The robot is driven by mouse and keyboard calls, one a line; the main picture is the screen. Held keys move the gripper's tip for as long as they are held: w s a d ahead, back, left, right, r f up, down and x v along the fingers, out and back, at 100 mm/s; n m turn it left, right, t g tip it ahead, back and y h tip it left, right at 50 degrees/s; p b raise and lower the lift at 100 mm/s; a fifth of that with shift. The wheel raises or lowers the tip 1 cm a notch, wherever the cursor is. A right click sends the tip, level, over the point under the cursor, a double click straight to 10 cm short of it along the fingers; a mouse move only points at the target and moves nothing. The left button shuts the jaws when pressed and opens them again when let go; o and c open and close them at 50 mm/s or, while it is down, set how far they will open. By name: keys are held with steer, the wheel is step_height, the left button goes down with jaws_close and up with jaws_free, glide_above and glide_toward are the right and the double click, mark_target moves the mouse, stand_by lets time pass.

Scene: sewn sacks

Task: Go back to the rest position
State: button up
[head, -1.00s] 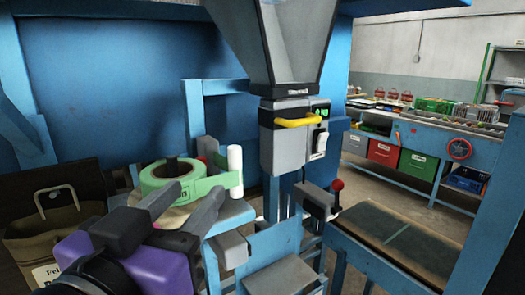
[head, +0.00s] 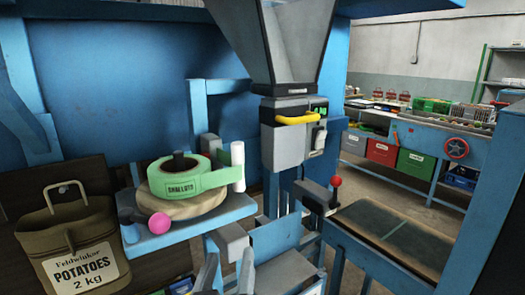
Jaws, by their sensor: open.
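My gripper and arm are not in view now. A brown sack (head: 60,225) stands open at the lower left, with a handle loop above its rim. Its white label (head: 85,268) reads "POTATOES 2 kg". A green roll of tape (head: 185,180) marked "SHALLOTS" lies on a round disc on a blue stand, with a white roller (head: 237,160) beside it. A pink knob (head: 160,225) sticks out in front of the disc.
A grey hopper (head: 268,40) hangs over a filling unit with a yellow handle (head: 297,119). A red-knobbed lever (head: 336,182) stands right of it. A dark-topped conveyor (head: 395,240) lies at lower right. A blue workbench (head: 440,135) with bins stands behind, across open floor.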

steer(key=s+d+f+n+g+y, duration=0.1)
steer(key=s+d+f, duration=0.35)
steer(key=f, duration=0.25)
steer(key=s+d+f+n+g+y, duration=0.1)
steer(key=s+d+f, duration=0.2)
steer(key=d+f, duration=0.35)
steer(key=s+d+f+n+g+y, duration=0.1)
steer(key=s+d+f, duration=0.25)
steer(key=f, duration=0.55)
steer(key=s+d+m, duration=0.1)
steer(key=s+d, duration=0.2)
steer(key=s, duration=0.4)
steer(key=s+d+r+m+h, duration=0.1)
steer(key=s+d+m, duration=0.1)
steer(key=s+d, duration=0.2)
steer(key=s+d+r+m+h, duration=0.1)
steer(key=s+d+m, duration=0.1)
steer(key=s, duration=0.9)
steer(key=shift+d, duration=0.9)
